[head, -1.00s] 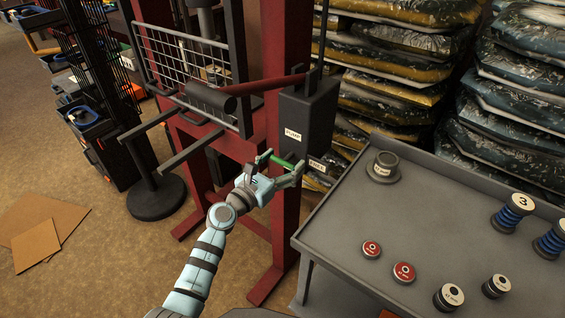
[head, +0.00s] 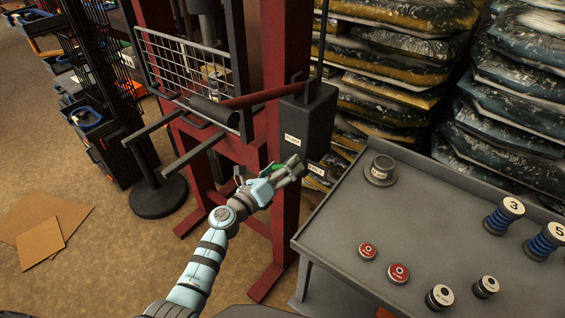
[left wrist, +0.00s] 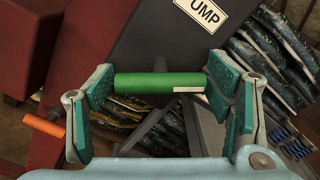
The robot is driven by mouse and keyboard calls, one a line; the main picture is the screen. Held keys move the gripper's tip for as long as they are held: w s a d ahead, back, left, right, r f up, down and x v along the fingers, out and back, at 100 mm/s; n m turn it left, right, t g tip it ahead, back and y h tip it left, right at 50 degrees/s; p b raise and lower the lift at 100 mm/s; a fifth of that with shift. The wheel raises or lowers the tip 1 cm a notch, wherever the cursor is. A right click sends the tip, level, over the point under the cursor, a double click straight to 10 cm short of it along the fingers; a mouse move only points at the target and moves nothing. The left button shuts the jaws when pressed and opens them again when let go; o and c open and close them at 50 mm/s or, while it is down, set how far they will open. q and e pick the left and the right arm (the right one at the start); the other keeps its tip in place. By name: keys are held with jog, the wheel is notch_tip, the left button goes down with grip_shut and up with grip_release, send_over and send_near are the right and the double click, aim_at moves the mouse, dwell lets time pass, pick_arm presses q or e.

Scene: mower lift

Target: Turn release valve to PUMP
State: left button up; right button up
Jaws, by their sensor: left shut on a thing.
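The release valve's green handle (left wrist: 155,83) lies level across the left wrist view, on a short dark stem. My left gripper (left wrist: 163,92) is shut on it, with a teal pad at each end of the handle. In the head view my left gripper (head: 283,175) is at the lower front of the dark pump box (head: 310,120), and mostly hides the green handle. The PUMP label (head: 292,140) is above the gripper; it also shows in part in the left wrist view (left wrist: 205,12). A second label (head: 316,171), too small to read surely, is to the right. My right gripper is not in view.
A red press frame (head: 284,210) stands behind and left of my gripper, with a red lever bar (head: 265,96) above. A grey table (head: 400,215) with spools and weights is close on the right. Stacked bags (head: 385,95) fill the back.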

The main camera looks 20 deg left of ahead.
pick_arm(q)
jog(key=n+p, duration=0.2)
jog(key=n, duration=0.3)
jog(key=shift+r+n, duration=0.1)
jog(key=shift+n, duration=0.2)
jog(key=n+p, duration=0.2)
jog(key=n, duration=0.3)
dwell(0.4)
jog(key=o, duration=1.2)
jog(key=shift+s, duration=0.1)
jog(key=v, duration=1.2)
